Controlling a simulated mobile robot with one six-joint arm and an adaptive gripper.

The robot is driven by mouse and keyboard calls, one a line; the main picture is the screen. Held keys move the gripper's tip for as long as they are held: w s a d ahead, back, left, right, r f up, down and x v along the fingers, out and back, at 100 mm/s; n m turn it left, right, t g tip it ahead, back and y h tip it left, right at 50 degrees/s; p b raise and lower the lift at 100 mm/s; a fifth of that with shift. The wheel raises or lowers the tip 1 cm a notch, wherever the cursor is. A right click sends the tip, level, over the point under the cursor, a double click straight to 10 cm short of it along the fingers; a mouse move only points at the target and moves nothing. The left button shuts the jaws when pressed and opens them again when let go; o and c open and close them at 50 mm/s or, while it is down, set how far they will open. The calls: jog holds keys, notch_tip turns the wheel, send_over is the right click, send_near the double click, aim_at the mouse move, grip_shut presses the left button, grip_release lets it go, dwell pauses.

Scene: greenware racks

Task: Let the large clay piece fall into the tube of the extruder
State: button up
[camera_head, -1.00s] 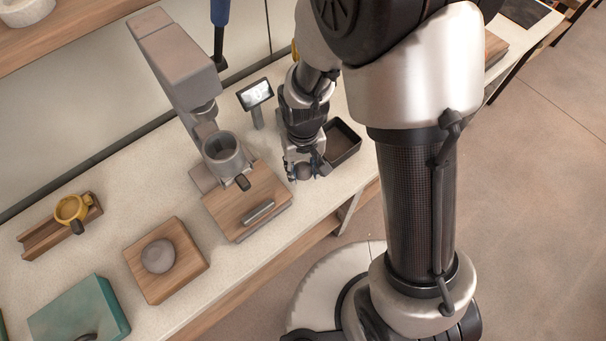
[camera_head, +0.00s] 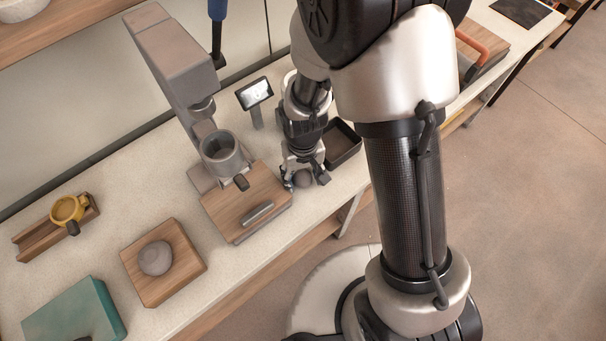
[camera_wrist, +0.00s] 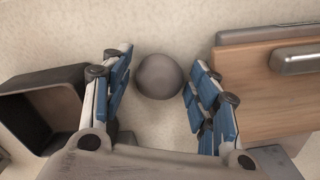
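The extruder (camera_head: 175,60) is a tall grey machine with an upright, open-topped grey tube (camera_head: 222,148) at its base. A large grey-brown clay lump (camera_head: 155,258) rests on a square wooden board (camera_head: 182,285) at lower left. A smaller-looking clay ball (camera_head: 303,179) sits at my gripper (camera_head: 305,182), right of the extruder; it shows in the wrist view (camera_wrist: 160,77). My gripper (camera_wrist: 160,85) is open, its blue-padded fingers (camera_wrist: 203,100) spread on both sides of the ball. The ball appears to lie on the counter; whether a finger touches it is unclear.
A dark open tray (camera_head: 343,143) stands right of my gripper. A small screen (camera_head: 254,94) stands behind. The extruder's wooden base board (camera_head: 225,215) carries a metal bar (camera_head: 258,213). A yellow ring tool (camera_head: 67,208) and teal box (camera_head: 75,312) are at left.

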jog(key=shift+r, duration=0.1)
notch_tip(320, 180, up, 18)
jog(key=f+p, duration=0.1)
jog(key=p, duration=0.5)
notch_tip(320, 180, up, 10)
jog(key=m+t, duration=0.1)
jog(key=t, duration=0.1)
send_over(302, 177)
jog(key=s+d, duration=0.3)
jog(key=d, duration=0.2)
jog(key=s+d+r+t, duration=0.1)
jog(key=s+d+r, duration=0.2)
jog(key=s, duration=0.2)
jog(key=s+d+r+m+t+b, duration=0.1)
jog(key=s+d+r, duration=0.2)
jog(key=s, duration=0.2)
jog(key=shift+s+r+t, duration=0.3)
jog(key=shift+s+r, duration=0.05)
jog(key=shift+c, duration=0.3)
